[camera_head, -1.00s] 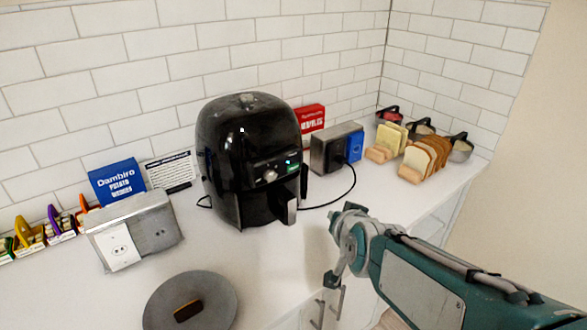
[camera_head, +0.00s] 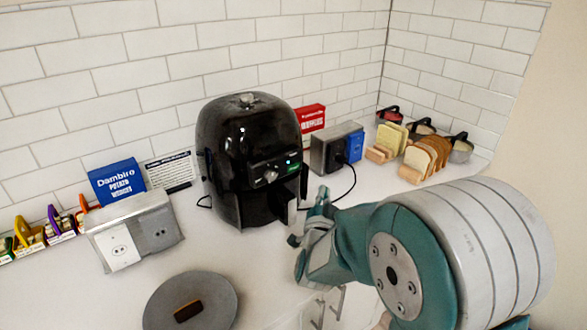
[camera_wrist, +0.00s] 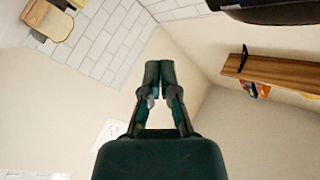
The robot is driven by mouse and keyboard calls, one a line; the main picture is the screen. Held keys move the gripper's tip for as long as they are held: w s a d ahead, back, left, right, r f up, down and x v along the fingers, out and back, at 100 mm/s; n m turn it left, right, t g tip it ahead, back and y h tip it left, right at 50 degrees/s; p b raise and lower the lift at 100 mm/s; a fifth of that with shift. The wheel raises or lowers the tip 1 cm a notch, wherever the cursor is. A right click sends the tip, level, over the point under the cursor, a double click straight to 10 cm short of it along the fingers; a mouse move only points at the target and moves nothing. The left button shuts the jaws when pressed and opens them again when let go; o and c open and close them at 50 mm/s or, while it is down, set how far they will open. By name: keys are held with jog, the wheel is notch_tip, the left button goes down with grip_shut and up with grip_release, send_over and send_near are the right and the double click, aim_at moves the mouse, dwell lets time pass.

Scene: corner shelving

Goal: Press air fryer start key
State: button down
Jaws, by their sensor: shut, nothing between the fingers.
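The black air fryer (camera_head: 240,135) stands upright on the white counter against the tiled wall. Its front panel has a round knob (camera_head: 271,175) and a small lit green patch (camera_head: 293,168); I cannot make out which part is the start key. The drawer handle (camera_head: 286,208) sticks out below the panel. My gripper (camera_head: 306,215) is in front and to the right of the air fryer, apart from its panel, near the handle in the picture. In the wrist view my gripper (camera_wrist: 160,75) is shut and empty, its fingertips together.
A metal outlet box (camera_head: 335,148) with a plugged-in cord stands right of the air fryer. Bread slices (camera_head: 425,160) lie farther right. A metal outlet box (camera_head: 135,230) and a grey plate (camera_head: 190,305) are left and in front. A wooden shelf (camera_wrist: 285,75) shows in the wrist view.

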aim_at(299, 166)
dwell(0.3)
jog(key=w+a, duration=0.5)
jog(key=w, duration=0.2)
jog(key=shift+w, duration=0.15)
jog(key=shift+w, duration=0.1)
dwell(1.4)
jog(key=shift+w+a+r, duration=0.1)
jog(key=shift+w+a, duration=0.05)
jog(key=shift+w, duration=0.05)
jog(key=shift+w+a, duration=0.15)
jog(key=shift+w, duration=0.1)
dwell(0.7)
dwell(0.4)
jog(key=shift+s+d, duration=0.4)
jog(key=shift+s, duration=0.2)
